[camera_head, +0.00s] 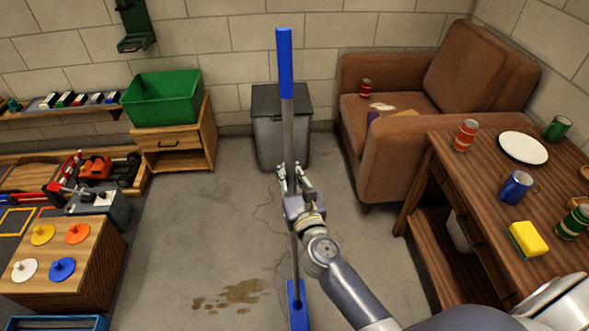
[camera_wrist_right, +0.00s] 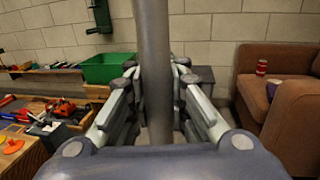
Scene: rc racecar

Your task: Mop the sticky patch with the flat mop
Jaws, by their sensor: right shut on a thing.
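The flat mop (camera_head: 285,66) stands nearly upright, with a blue grip at the top, a grey pole and a blue head (camera_head: 298,307) low at the floor. My right gripper (camera_head: 294,180) is shut on the pole around its middle. In the right wrist view, the pole (camera_wrist_right: 153,60) runs between the fingers of the right gripper (camera_wrist_right: 155,95). The sticky patch (camera_head: 243,291) is a brown stain on the concrete floor, with smaller spots at its left. The mop head is right of the patch and apart from it. My left gripper is not in view.
A grey bin (camera_head: 265,130) stands behind the mop by the wall. A brown armchair (camera_head: 385,150) and a wooden table (camera_head: 470,210) stand right. A wooden block with coloured discs (camera_head: 90,270) is left. Floor around the patch is clear.

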